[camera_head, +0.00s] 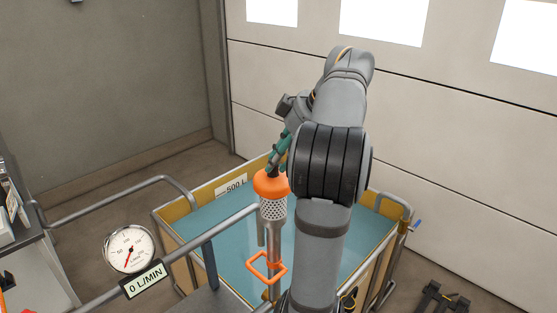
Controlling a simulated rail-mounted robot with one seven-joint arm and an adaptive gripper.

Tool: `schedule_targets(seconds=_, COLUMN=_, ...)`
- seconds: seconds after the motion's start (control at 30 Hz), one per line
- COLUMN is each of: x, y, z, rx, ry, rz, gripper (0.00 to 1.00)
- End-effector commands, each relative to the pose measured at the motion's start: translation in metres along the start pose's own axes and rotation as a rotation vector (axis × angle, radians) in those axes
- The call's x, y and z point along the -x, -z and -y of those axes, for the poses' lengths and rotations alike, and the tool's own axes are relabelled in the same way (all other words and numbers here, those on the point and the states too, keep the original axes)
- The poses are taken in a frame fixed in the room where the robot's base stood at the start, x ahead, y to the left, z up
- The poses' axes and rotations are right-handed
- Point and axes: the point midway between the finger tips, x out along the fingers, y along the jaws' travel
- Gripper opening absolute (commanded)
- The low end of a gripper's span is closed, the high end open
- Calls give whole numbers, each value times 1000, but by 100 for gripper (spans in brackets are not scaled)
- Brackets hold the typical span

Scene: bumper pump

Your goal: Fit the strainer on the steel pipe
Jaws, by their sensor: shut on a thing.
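The strainer (271,207) has an orange cap on top and a perforated metal body below, and hangs roughly upright. My gripper (277,168), partly dark with green above it, reaches down to the orange cap and is shut on the strainer; its fingertips are hardly visible. A steel pipe (275,241) stands upright directly below the strainer in the picture, with an orange loop (266,267) on it lower down. I cannot tell whether the strainer is around the pipe's end or only in line with it.
A tank of blue water (215,218) marked 500 L, with a yellow rim, lies behind and around the pipe. Grey rails (190,241) cross at left, with a round gauge (129,249) and a 0 L/MIN display (144,287). My arm covers the tank's middle right.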

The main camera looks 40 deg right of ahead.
Motion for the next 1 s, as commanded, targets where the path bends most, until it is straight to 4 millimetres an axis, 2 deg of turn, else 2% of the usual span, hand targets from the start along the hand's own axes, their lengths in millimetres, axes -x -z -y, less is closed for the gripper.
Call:
schedule_targets(seconds=0.37, x=-3, y=-3, z=1, rx=-4, ry=7, rz=8, gripper=0)
schedule_targets(seconds=0.4, x=-3, y=-3, z=1, rx=-4, ry=8, rz=8, gripper=25)
schedule_targets(seconds=0.73, x=-2, y=-2, z=1, rx=-1, ry=4, rz=4, gripper=44)
schedule_targets(seconds=1.0, x=-2, y=-2, z=0, rx=-1, ry=2, rz=3, gripper=45)
